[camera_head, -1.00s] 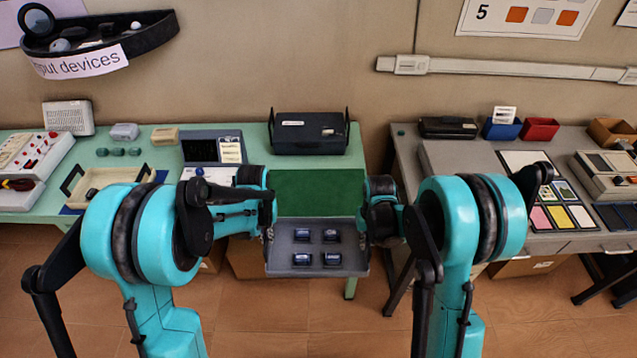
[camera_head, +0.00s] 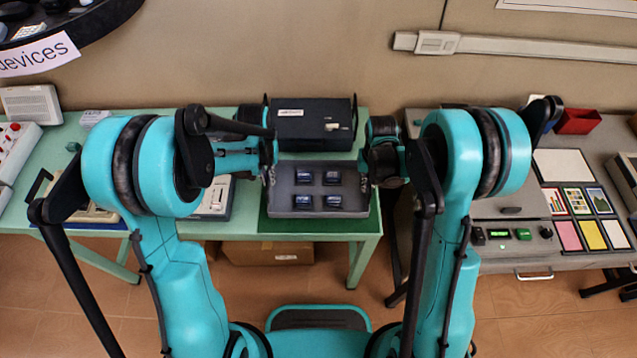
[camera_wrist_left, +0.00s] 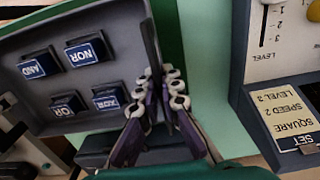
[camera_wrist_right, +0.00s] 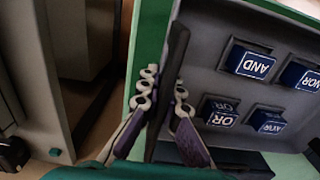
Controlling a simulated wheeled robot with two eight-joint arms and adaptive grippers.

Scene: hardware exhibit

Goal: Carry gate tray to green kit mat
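The gate tray (camera_head: 318,190) is a grey tray holding several dark blue labelled gate blocks. It is over the green kit mat (camera_head: 290,226) on the pale green table; mat shows at its front and right. I cannot tell whether it touches the mat. My left gripper (camera_head: 270,176) is shut on the tray's left wall, and my right gripper (camera_head: 367,177) on its right wall. In the left wrist view, the fingers (camera_wrist_left: 160,100) straddle the wall; the right wrist view shows the same for the right fingers (camera_wrist_right: 165,98). The tray looks level.
A dark case (camera_head: 313,122) with upright handles stands right behind the tray. A device with sliders (camera_head: 214,200) is left of the mat. A grey table (camera_head: 490,208) with cards and a console stands at the right, across a gap. A cardboard box (camera_head: 267,253) is under the green table.

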